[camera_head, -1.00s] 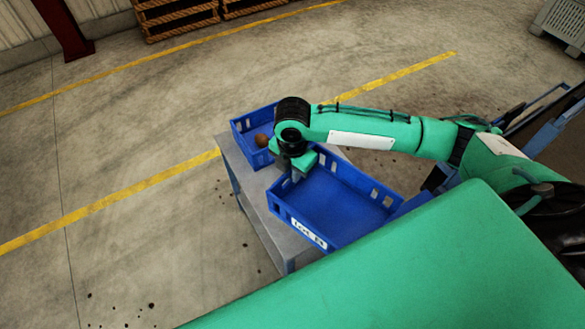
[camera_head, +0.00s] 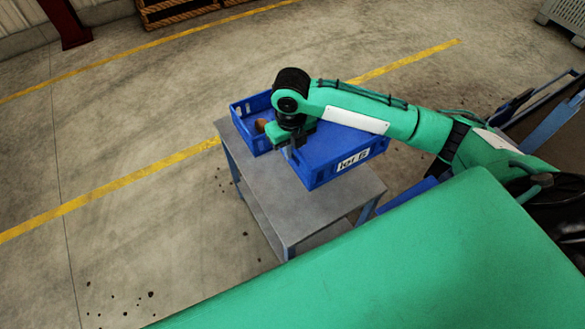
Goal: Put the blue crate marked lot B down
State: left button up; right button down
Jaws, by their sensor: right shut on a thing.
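The blue crate marked lot B (camera_head: 326,168) is at the middle of the head view, with its white label facing me. It looks empty in the part that shows. My right gripper (camera_head: 292,146) is shut on its left wall near the corner, and my right arm covers part of its far side. The crate is over the far right part of the grey table (camera_head: 262,195); I cannot tell whether it touches the top. My left gripper is not in view.
A second blue crate (camera_head: 239,125) with a brown potato (camera_head: 260,125) stands at the table's far left, close to the lot B crate. The near part of the table top is bare. Wooden pallets (camera_head: 180,12) and a grey bin (camera_head: 562,18) stand farther off.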

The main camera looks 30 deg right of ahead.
aim_at(292, 163)
notch_tip(292, 163, down, 18)
jog(key=shift+r+p, duration=0.1)
jog(key=shift+p, duration=0.2)
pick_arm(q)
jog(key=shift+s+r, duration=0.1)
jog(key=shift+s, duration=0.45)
pick_arm(e)
jog(key=shift+f, duration=0.2)
jog(key=c, duration=1.6)
grip_release()
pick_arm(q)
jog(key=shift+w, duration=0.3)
pick_arm(e)
jog(key=shift+o, duration=0.2)
notch_tip(292, 163, up, 12)
jog(key=shift+f, duration=0.2)
jog(key=shift+r, duration=0.3)
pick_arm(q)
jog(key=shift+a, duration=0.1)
pick_arm(e)
jog(key=shift+s, duration=0.1)
